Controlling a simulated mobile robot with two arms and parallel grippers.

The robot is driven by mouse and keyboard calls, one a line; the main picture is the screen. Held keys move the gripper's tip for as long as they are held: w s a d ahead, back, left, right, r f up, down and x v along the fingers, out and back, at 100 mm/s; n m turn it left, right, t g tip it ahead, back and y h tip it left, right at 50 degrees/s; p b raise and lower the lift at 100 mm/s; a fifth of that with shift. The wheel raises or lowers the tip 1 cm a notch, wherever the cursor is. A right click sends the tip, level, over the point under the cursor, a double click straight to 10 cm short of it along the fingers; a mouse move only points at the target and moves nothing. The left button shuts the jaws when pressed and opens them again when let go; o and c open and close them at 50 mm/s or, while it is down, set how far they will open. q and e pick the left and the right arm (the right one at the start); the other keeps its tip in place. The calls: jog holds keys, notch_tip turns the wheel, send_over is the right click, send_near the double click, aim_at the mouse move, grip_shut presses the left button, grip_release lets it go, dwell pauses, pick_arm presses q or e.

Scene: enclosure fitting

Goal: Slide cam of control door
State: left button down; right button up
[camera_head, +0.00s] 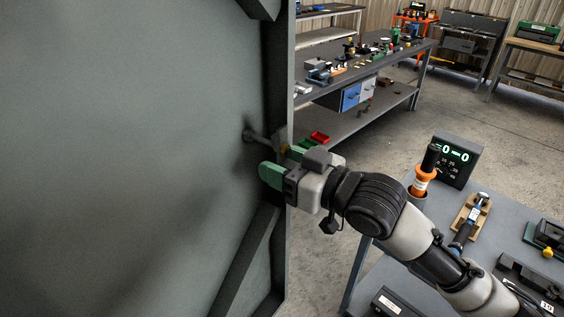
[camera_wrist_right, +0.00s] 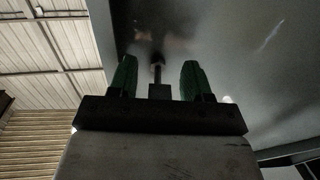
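The control door is a large dark grey-green panel (camera_head: 130,150) filling the left of the head view; it also shows in the wrist view (camera_wrist_right: 245,75). A small metal cam with a short rod (camera_head: 257,137) sits on the door near its right edge. My right gripper (camera_head: 282,164) is at that edge, just below and right of the cam, its green fingers pointing at the door. In the wrist view the right gripper's fingers (camera_wrist_right: 157,78) are spread apart. A metal rod and block (camera_wrist_right: 157,72) show between them, with gaps on both sides. My left gripper is not in view.
A grey workbench (camera_head: 365,285) with a display box (camera_head: 458,160) and an orange-and-black tool (camera_head: 426,172) stands at lower right, under my right arm. A shelf table (camera_head: 385,62) with many small parts stands behind. Open concrete floor (camera_head: 490,125) lies between.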

jog(key=shift+s+d+r, duration=0.1)
jog(key=b+v, duration=0.3)
jog(key=v, duration=0.7)
jog(key=shift+s+d+b, duration=0.2)
jog(key=shift+d+b, duration=0.05)
jog(key=shift+b, duration=0.05)
